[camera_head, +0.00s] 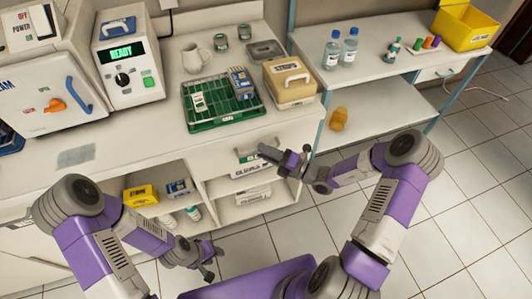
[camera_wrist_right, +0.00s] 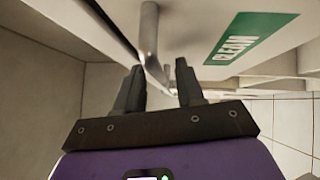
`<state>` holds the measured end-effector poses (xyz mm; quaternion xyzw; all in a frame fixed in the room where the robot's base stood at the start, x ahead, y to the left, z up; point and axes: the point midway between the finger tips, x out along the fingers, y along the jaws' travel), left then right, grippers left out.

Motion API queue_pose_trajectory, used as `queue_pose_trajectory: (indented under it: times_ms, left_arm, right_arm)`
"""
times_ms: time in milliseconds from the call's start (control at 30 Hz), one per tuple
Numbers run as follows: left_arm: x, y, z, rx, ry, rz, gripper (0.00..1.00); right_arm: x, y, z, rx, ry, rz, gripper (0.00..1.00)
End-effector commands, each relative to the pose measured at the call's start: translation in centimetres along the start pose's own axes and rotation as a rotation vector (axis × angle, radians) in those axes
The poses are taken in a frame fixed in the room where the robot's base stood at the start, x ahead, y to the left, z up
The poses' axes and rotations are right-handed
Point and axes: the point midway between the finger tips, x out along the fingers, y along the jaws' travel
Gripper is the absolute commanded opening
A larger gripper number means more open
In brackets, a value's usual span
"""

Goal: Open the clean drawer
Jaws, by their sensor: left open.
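The clean drawer front (camera_wrist_right: 285,38) is white, with a green CLEAN label (camera_wrist_right: 250,38) in the right wrist view. A grey bar handle (camera_wrist_right: 149,30) on it runs down towards my right gripper (camera_wrist_right: 158,75). The two dark fingers are apart, and the handle's end shows between their tips. I cannot tell whether they touch it. In the head view, my right gripper (camera_head: 283,160) is at the cabinet front beside a green label (camera_head: 250,155), hiding part of the front. I cannot tell how far the drawer is out. My left gripper (camera_head: 211,262) is open and empty, low before the cabinet.
The counter (camera_head: 125,165) above bears a green rack (camera_head: 225,112), a beige box (camera_head: 289,82) and a white machine with a READY display (camera_head: 128,72). Open shelves below hold a yellow box (camera_head: 141,195). A blue-legged side table (camera_head: 375,98) stands right. Tiled floor (camera_head: 480,200) is clear there.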

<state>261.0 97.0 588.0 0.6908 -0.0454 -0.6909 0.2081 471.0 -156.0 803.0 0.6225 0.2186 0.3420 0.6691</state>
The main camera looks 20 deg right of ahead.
Motion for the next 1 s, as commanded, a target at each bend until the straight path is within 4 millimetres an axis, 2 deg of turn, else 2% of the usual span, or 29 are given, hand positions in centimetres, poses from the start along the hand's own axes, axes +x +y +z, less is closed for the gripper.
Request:
queue_pose_trajectory:
  times_ms: [167,400,767,1000]
  left_arm:
    - [0.0,0.0,0.0,0.0,0.0,0.0,0.43]
    - [0.0,0.0,0.0,0.0,0.0,0.0,0.43]
    - [-0.1,0.0,0.0,0.0,0.0,0.0,0.43]
    - [-1.1,0.4,0.1,0.0,0.0,0.0,0.43]
  right_arm:
    - [0.0,0.0,0.0,0.0,0.0,0.0,0.38]
    - [0.0,0.0,0.0,-0.001,0.001,-0.001,0.01]
    - [0.0,0.0,-0.1,0.0,0.002,-0.001,0.0]
    - [-0.2,0.4,-1.7,0.006,0.025,0.001,0.0]
